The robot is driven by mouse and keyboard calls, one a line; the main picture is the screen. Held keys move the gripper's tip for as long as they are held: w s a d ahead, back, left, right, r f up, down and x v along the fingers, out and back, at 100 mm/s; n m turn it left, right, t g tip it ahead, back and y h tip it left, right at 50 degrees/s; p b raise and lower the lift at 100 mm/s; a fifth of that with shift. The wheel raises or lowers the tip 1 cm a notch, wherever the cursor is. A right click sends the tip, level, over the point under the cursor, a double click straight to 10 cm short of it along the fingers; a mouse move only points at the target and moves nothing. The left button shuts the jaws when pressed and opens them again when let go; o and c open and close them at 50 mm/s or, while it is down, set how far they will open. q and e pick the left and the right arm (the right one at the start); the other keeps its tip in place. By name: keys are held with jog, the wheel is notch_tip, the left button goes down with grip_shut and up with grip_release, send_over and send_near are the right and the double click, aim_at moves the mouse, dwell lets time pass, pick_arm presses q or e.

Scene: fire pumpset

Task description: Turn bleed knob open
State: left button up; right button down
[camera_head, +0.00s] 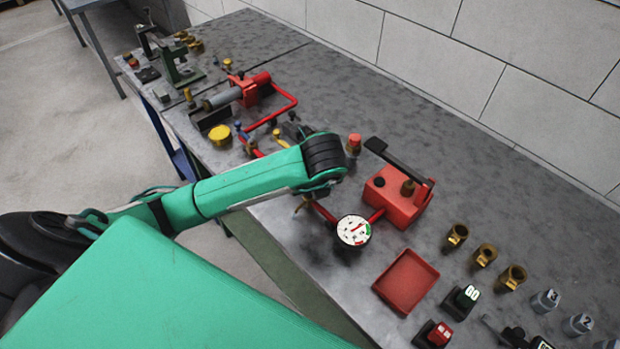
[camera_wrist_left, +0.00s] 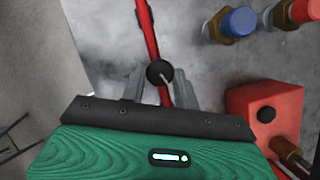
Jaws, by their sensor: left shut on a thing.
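In the left wrist view, a round black knob (camera_wrist_left: 160,72) sits on a red pipe (camera_wrist_left: 147,30), with a thin pale pointer or stem showing at it. I take it to be the bleed knob. My left gripper (camera_wrist_left: 160,86) has one grey finger on each side of the knob and is shut on it. I cannot tell how far the knob is turned. In the head view my left wrist covers the knob and fingers. A red pump box (camera_head: 398,203) with a black lever stands right of my wrist, and a round dial gauge (camera_head: 353,230) stands below it. My right gripper is not in view.
A blue cap (camera_wrist_left: 238,20) and a red cap (camera_wrist_left: 304,11) on brass fittings are close to the right of the gripper. An empty red tray (camera_head: 406,281), several brass fittings (camera_head: 485,255) and a GO block (camera_head: 461,301) are on the bench's right part.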

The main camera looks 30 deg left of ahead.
pick_arm(q)
jog(key=shift+w+r+n+p, duration=0.1)
jog(key=shift+r+n+p, duration=0.2)
jog(key=shift+n+p, duration=0.25)
jog(key=shift+f+n+g+p, duration=0.15)
jog(key=shift+n+g+p, duration=0.15)
jog(key=shift+n+p, duration=0.05)
jog(key=o, duration=1)
jog(key=shift+f, duration=0.1)
jog(key=shift+c, duration=0.2)
